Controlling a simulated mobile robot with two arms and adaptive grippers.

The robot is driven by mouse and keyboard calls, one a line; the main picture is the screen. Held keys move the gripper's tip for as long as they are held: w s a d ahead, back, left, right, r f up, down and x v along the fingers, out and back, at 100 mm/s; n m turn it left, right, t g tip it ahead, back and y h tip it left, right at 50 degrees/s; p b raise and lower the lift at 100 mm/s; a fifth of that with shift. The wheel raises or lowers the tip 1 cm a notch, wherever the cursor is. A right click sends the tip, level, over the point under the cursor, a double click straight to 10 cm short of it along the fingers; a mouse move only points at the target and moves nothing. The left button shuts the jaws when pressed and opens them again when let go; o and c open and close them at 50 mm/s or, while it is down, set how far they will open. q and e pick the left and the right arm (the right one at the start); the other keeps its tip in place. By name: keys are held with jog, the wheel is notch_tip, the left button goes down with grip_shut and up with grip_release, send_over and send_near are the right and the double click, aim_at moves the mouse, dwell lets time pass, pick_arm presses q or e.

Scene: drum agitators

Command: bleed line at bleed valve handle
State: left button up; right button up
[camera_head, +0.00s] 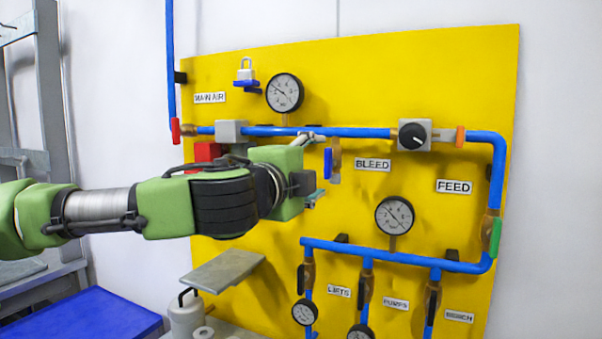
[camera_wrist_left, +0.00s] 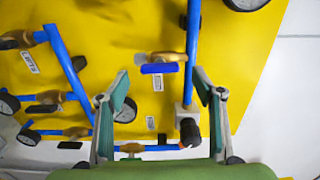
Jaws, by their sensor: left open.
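The bleed valve handle (camera_head: 328,164) is a blue lever hanging down from a brass valve body, left of the BLEED label (camera_head: 372,165) on the yellow panel. In the left wrist view the blue handle (camera_wrist_left: 159,68) shows between my two open fingertips, beyond them. My left gripper (camera_head: 312,168) is open and empty, just left of the handle, with one finger above and one below; its fingers also show in the wrist view (camera_wrist_left: 160,73). I see no contact with the handle. My right gripper is not in view.
A blue pipe (camera_head: 360,132) runs above the handle, with a black knob (camera_head: 412,136) to its right. Gauges (camera_head: 285,93) and (camera_head: 394,215) hold positions above and below right. A grey shelf (camera_head: 222,270) juts out below my left arm. The panel around the BLEED label is fairly clear.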

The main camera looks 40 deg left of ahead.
pick_arm(q)
jog(key=v, duration=0.7)
jog(key=shift+s, duration=0.2)
